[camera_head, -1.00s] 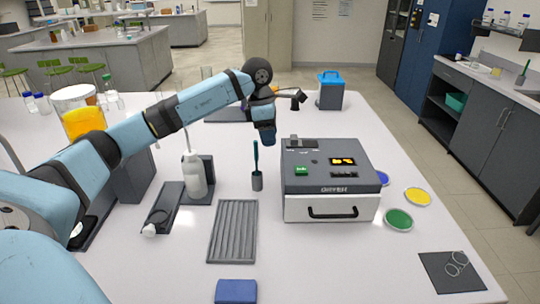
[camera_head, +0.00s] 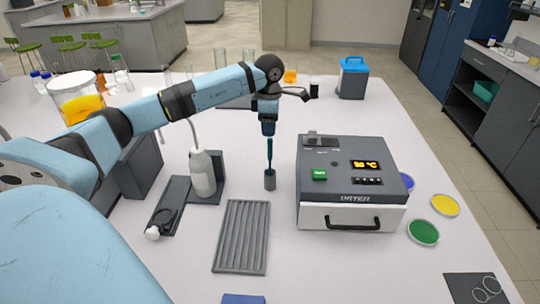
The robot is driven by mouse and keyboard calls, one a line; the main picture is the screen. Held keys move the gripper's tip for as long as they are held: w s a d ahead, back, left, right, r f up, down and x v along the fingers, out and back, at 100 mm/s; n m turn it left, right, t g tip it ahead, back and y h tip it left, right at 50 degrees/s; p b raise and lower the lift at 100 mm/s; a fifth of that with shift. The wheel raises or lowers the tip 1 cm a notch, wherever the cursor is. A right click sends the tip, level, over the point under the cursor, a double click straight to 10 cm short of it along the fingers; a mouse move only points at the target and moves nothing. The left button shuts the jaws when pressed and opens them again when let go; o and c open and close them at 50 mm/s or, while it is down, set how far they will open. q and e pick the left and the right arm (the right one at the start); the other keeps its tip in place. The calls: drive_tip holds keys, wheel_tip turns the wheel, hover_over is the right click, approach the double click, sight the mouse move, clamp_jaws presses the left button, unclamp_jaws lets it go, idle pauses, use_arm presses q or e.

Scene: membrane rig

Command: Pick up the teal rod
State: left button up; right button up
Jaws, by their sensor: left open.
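The teal rod (camera_head: 270,152) stands upright in a small grey holder (camera_head: 270,181) on the white table, left of the dryer. My left gripper (camera_head: 269,131) points down directly above the rod, with its tip at or very near the rod's top. It is open; whether the jaws are around the rod's top or just above it is too small to tell. My right gripper is not in view.
The dryer (camera_head: 350,180) stands close on the right. A wash bottle (camera_head: 202,172) stands to the left, and a ridged grey tray (camera_head: 242,237) lies in front. Green (camera_head: 423,232) and yellow (camera_head: 445,205) dishes lie right of the dryer.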

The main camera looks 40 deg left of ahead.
sight(270, 139)
use_arm(q)
drive_tip(key=shift+w+f, duration=0.1)
drive_tip(key=shift+f, duration=0.7)
wheel_tip(270, 139, down, 4)
drive_tip(key=shift+w+f+p, duration=0.1)
drive_tip(key=shift+p, duration=0.85)
drive_tip(key=shift+a+f, duration=0.1)
drive_tip(key=shift+f, duration=0.35)
clamp_jaws()
